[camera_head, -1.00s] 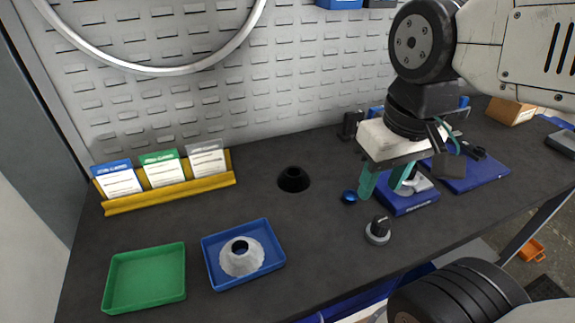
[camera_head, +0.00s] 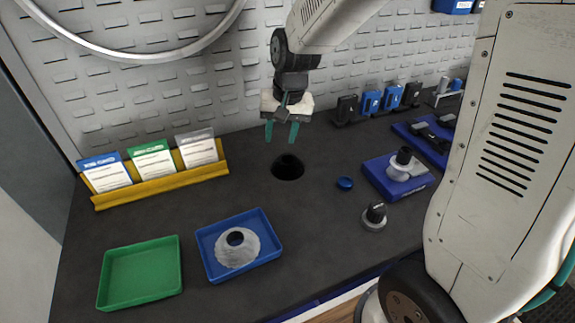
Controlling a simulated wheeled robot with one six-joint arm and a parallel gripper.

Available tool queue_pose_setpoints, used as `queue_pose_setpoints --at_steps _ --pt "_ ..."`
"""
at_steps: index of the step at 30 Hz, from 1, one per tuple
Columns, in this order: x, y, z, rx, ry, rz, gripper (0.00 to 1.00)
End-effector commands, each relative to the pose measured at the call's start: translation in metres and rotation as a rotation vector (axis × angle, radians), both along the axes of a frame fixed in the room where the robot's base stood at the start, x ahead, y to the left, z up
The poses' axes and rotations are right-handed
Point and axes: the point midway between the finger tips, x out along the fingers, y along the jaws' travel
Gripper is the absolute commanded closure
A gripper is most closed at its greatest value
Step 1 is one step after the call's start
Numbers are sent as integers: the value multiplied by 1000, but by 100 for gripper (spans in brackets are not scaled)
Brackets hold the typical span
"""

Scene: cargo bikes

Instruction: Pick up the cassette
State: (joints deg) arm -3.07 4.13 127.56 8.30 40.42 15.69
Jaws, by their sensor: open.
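A silver-grey cone-shaped stack with a dark centre hole, looking like a bicycle cassette (camera_head: 236,249), sits in a blue tray (camera_head: 271,255) at the front middle. A smaller black round piece (camera_head: 288,168) with a dark top stands on the bench behind it; its detail is too dark to tell whether it is also a cassette. My gripper (camera_head: 281,133) is open and empty, fingers pointing down. In the picture it is just above the black round piece and well behind the blue tray. I cannot tell its exact height over the bench.
A green tray (camera_head: 140,274) lies empty at front left. A yellow card holder (camera_head: 162,188) stands behind. A blue cap (camera_head: 345,184), a black knob piece (camera_head: 374,217) and a blue block (camera_head: 372,170) bearing a grey part are right.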

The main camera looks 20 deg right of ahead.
Motion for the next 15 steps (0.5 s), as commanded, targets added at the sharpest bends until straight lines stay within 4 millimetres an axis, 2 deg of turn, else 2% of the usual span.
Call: queue_pose_setpoints --at_steps 10,15 --pt "6 2 -38 0 3 -6 59" --pt "6 0 -65 1 4 -5 59"
